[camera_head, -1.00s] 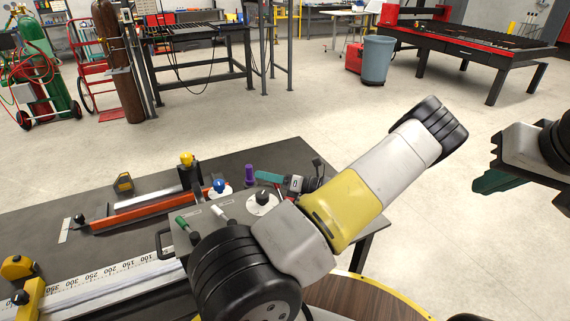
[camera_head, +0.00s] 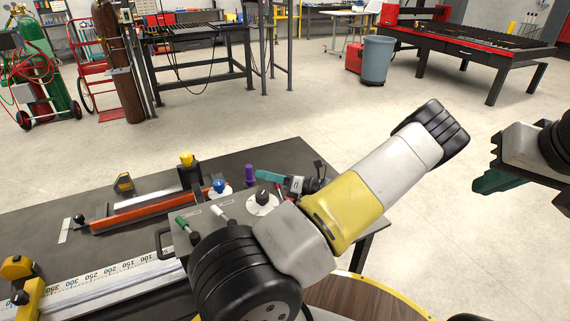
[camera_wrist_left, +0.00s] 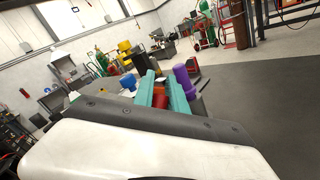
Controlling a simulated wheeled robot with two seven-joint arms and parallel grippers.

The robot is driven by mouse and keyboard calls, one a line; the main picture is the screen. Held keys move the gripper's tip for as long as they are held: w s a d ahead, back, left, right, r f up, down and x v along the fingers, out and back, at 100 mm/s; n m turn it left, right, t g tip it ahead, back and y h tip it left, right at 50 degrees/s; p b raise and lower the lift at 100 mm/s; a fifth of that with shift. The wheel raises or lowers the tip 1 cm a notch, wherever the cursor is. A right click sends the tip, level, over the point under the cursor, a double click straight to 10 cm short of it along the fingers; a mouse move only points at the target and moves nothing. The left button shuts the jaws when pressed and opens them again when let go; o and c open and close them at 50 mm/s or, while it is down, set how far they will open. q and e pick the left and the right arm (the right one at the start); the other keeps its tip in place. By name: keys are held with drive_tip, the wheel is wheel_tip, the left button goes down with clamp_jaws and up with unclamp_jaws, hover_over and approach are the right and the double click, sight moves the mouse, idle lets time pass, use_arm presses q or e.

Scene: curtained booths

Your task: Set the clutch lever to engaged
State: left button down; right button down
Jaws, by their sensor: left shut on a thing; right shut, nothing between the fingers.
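My left gripper (camera_head: 271,178) is shut, its teal fingers just right of a purple knob (camera_head: 249,174) at the machine's far edge. In the left wrist view a red piece (camera_wrist_left: 160,101) shows between the teal fingers (camera_wrist_left: 161,91), with the purple knob (camera_wrist_left: 182,78) to their right. I cannot tell for certain that the red piece is the clutch lever, and no label is legible. My right gripper (camera_head: 492,182) is shut and empty at the right, over open floor. My left arm hides part of the control panel (camera_head: 190,207).
The panel carries a green-tipped lever (camera_head: 182,222), a white-tipped lever (camera_head: 219,208) and a black knob (camera_head: 263,196).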

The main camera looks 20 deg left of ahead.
use_arm(q)
drive_tip(key=s+d+r+n+g+y, duration=0.1)
drive_tip(key=n+y, duration=0.1)
drive_tip(key=s+d+r+n+g+y, duration=0.1)
drive_tip(key=d+r+n, duration=0.1)
drive_tip(key=shift+s+d+r+n+y, duration=0.1)
drive_tip(key=shift+s+r+n+y, duration=0.05)
drive_tip(key=shift+s+n+y, duration=0.2)
drive_tip(key=shift+s+d+r+n+g+y, duration=0.25)
drive_tip(key=shift+s+d+n+g, duration=0.2)
drive_tip(key=shift+n+g, duration=0.35)
drive_tip(key=shift+s+d+r+n+g+y, duration=0.15)
drive_tip(key=shift+s+d+n+g+y, duration=0.3)
drive_tip(key=shift+n, duration=0.6)
drive_tip(key=shift+s+d+r+n+g+y, duration=0.25)
drive_tip(key=shift+d+n+g, duration=0.35)
drive_tip(key=shift+n, duration=0.3)
drive_tip(key=shift+s, duration=0.1)
drive_tip(key=c, duration=1.3)
unclamp_jaws()
drive_tip(key=shift+c, duration=0.2)
